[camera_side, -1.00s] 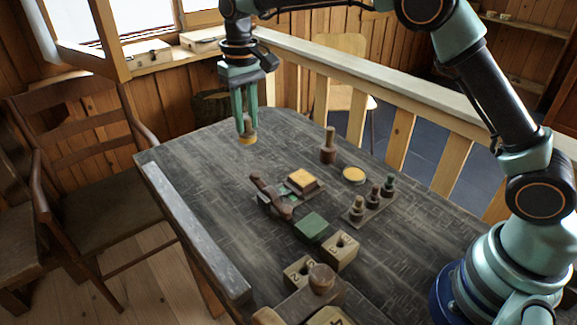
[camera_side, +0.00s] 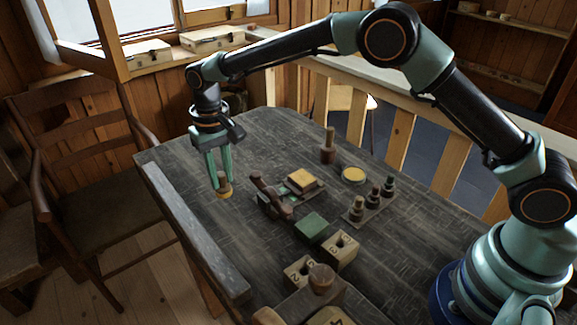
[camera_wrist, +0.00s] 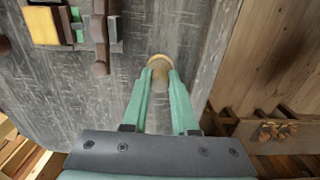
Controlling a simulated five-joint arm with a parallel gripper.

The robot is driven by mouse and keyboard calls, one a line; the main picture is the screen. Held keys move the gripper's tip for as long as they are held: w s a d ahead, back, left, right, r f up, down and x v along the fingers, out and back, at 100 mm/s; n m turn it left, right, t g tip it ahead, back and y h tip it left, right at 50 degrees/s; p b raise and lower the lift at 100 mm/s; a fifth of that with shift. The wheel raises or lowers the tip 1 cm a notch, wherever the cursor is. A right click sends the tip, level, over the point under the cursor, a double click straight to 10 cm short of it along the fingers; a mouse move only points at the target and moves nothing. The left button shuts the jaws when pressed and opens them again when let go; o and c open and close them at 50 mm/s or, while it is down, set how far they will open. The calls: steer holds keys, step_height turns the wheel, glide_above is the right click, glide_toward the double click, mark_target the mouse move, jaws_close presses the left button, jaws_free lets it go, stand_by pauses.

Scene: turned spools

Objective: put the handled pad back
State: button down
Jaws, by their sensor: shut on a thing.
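The handled pad (camera_side: 224,188) has a short wooden handle and a round yellow base. My gripper (camera_side: 222,180) is shut on its handle and holds it upright, base down, over the left part of the table; the gap below is hard to judge. In the wrist view the pad (camera_wrist: 160,63) sits between my fingertips (camera_wrist: 160,75), its handle partly hidden by them. A round, low dish with a yellow top (camera_side: 353,174) lies on the table to the right, apart from the pad.
A brown wooden tool (camera_side: 270,194) and a yellow block (camera_side: 302,179) lie right of the pad. Behind stands a dark-based peg (camera_side: 328,150). Nearer are a green block (camera_side: 312,227), a spool rack (camera_side: 370,207) and holed blocks (camera_side: 341,251). A grey bar (camera_side: 195,230) lines the left edge.

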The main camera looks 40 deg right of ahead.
mark_target(223, 189)
steer(key=shift+f, duration=3.2)
steer(key=shift+f, duration=0.1)
steer(key=c, duration=0.7)
jaws_free()
